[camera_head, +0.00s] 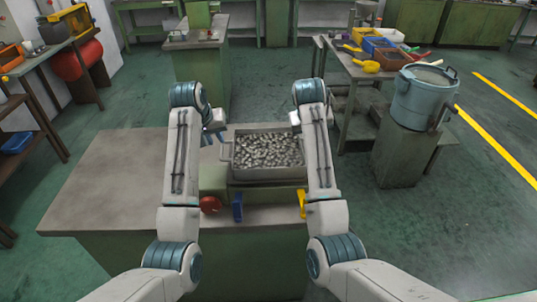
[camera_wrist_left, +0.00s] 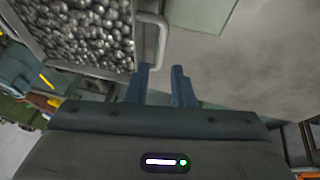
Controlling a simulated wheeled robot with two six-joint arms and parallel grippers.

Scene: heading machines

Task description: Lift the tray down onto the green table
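A grey metal tray (camera_head: 266,174) full of small shiny metal parts rests on a raised green stand on the table (camera_head: 105,185), which has a grey top and green sides. The tray's left loop handle (camera_wrist_left: 163,40) shows in the left wrist view, beside the tray wall (camera_wrist_left: 120,72). My left gripper (camera_head: 213,137) is at the tray's left side. In the left wrist view its two blue fingers (camera_wrist_left: 160,88) are apart, with the handle just beyond the gap; nothing is seen gripped.
A red knob (camera_head: 209,205), a blue lever (camera_head: 237,207) and a yellow lever (camera_head: 302,204) are at the stand's front. The tabletop left of the tray is clear. A blue-grey pot (camera_head: 421,100) and a table with coloured bins (camera_head: 379,47) stand to the right.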

